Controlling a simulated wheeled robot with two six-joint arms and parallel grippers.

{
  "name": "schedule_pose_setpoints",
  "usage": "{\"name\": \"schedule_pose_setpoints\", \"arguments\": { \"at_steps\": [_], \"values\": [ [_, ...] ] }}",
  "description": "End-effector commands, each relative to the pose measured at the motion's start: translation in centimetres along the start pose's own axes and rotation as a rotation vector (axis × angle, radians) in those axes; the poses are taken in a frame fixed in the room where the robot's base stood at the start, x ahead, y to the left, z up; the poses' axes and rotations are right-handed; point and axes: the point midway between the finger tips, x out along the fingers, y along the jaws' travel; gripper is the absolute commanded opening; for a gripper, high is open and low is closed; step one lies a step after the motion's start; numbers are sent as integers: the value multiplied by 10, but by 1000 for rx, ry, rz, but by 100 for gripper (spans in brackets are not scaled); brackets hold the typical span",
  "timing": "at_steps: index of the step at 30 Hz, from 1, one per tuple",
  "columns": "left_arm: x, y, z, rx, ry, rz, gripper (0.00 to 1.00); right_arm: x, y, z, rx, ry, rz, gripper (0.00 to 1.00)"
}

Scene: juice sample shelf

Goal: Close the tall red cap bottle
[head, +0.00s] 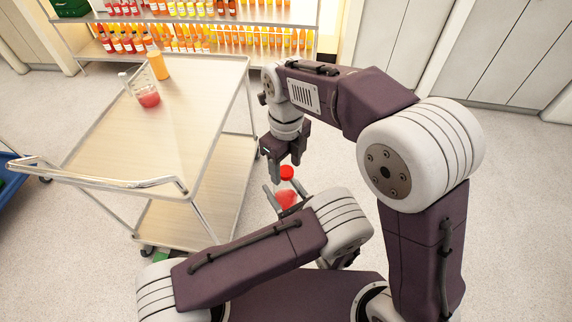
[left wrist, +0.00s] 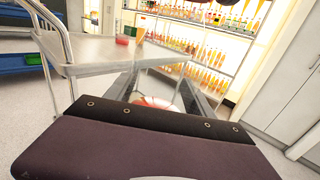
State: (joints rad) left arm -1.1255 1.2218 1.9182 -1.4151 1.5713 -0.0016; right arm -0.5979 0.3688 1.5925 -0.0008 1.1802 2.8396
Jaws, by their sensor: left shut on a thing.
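A clear bottle with red juice (head: 286,198) and a red cap (head: 287,172) at its top is in the head view, in front of my column. My left gripper (head: 288,197) is shut on the bottle's body and holds it roughly upright. In the left wrist view, part of the bottle (left wrist: 155,102) shows between the fingers, mostly hidden by my own gripper body. My right gripper (head: 286,168) points down from above, its fingers apart, with the red cap at or just below the fingertips. I cannot tell whether the fingers touch the cap or how firmly it sits.
A lit shelf (head: 225,20) of several juice bottles stands behind. The floor to the right is free.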

Motion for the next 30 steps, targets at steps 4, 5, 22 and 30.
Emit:
{"name": "schedule_pose_setpoints", "arguments": {
  "at_steps": [4,5,22,30],
  "values": [
    [0,0,1,-1,-1,0,0,-4,0,0,-1,-1,0,57],
    [0,0,1,-1,-1,0,0,-7,0,1,-1,-2,0,57],
    [0,0,1,-1,-1,0,0,-45,0,0,-1,2,1,56],
    [0,0,1,-1,-1,0,0,-45,0,-1,-382,6,3,56]
  ]
}}
